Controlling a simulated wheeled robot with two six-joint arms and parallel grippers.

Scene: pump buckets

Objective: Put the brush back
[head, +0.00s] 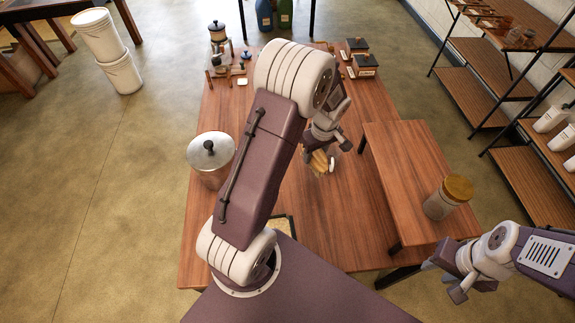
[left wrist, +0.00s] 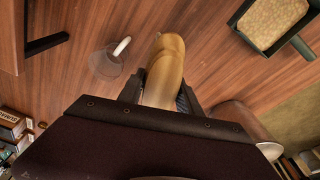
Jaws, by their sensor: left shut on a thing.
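My left gripper (head: 320,146) is over the middle of the main table, partly hidden by my own arm in the head view. In the left wrist view its fingers (left wrist: 160,92) are shut on a tan, rounded thing, seemingly the brush (left wrist: 166,62). The brush (head: 317,163) also shows below the gripper in the head view, small and partly hidden. A clear, cone-like vessel with a pale rod (left wrist: 108,61) is beside the brush, apart from the fingers. My right gripper (head: 442,279) is at the lower right, empty, with its fingers apart.
A lidded metal pot (head: 211,158) stands at the table's left edge. A dark-rimmed tray with tan contents (left wrist: 272,22) lies on the table. A jar with a wooden lid (head: 447,197) stands on the raised bench (head: 410,165) at right. Small boxes and a grinder-like device (head: 218,36) stand at the back.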

